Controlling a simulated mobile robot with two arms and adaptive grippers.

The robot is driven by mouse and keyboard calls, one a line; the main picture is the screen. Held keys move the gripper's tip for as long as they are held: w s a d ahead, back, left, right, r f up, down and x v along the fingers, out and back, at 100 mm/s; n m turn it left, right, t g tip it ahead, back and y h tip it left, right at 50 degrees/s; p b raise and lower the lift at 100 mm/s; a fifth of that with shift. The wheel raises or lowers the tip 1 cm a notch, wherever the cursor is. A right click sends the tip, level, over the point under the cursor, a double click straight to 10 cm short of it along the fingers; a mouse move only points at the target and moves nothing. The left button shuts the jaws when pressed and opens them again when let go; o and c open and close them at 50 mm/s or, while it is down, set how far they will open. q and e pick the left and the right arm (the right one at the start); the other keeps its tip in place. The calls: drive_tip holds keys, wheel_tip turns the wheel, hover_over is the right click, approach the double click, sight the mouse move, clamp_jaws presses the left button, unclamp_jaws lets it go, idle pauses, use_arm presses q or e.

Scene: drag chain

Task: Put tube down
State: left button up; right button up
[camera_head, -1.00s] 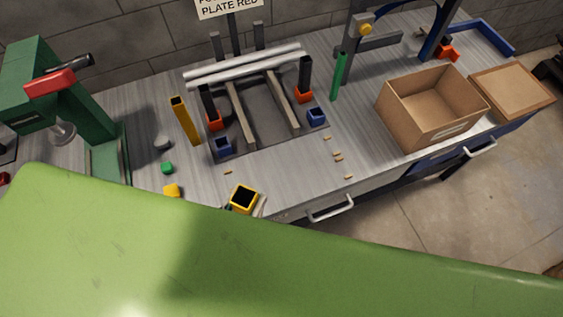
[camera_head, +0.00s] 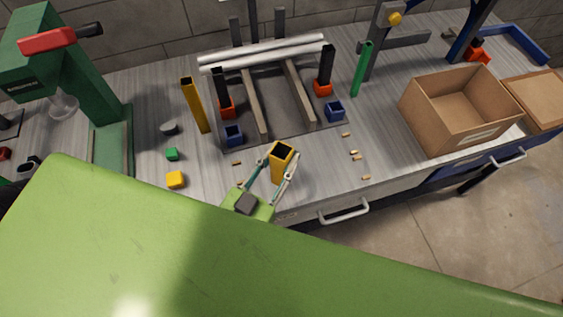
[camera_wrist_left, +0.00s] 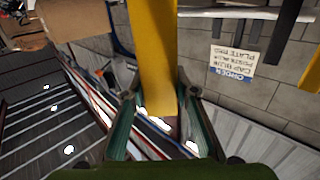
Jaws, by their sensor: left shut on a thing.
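My left gripper (camera_head: 277,166) is shut on a yellow square tube (camera_head: 281,168) with an open dark top. It holds the tube roughly upright near the front edge of the workbench. I cannot tell whether the tube's lower end touches the bench. In the left wrist view the yellow tube (camera_wrist_left: 153,55) runs between the two green fingers (camera_wrist_left: 158,118). A second yellow tube (camera_head: 195,104) stands on the bench further left, and a green tube (camera_head: 362,70) stands at the back right. My right gripper is not in view.
A dark plate with rails, black posts, red and blue bases, and silver rods (camera_head: 265,53) lies behind the tube. Small green (camera_head: 172,154) and yellow (camera_head: 176,180) blocks lie left. A cardboard box (camera_head: 460,125) stands right. A green press (camera_head: 85,75) stands far left. My green arm covers the foreground.

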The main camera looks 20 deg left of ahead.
use_arm(q)
drive_tip(key=shift+w+f, duration=0.2)
drive_tip(key=shift+f, duration=1.55)
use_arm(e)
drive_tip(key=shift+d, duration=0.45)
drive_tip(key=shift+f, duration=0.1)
use_arm(q)
drive_tip(key=shift+f, duration=0.2)
drive_tip(key=o, duration=1.2)
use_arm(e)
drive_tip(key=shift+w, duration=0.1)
use_arm(q)
drive_tip(key=shift+r, duration=0.1)
drive_tip(key=shift+s, duration=0.15)
drive_tip(key=b, duration=0.3)
approach(277, 173)
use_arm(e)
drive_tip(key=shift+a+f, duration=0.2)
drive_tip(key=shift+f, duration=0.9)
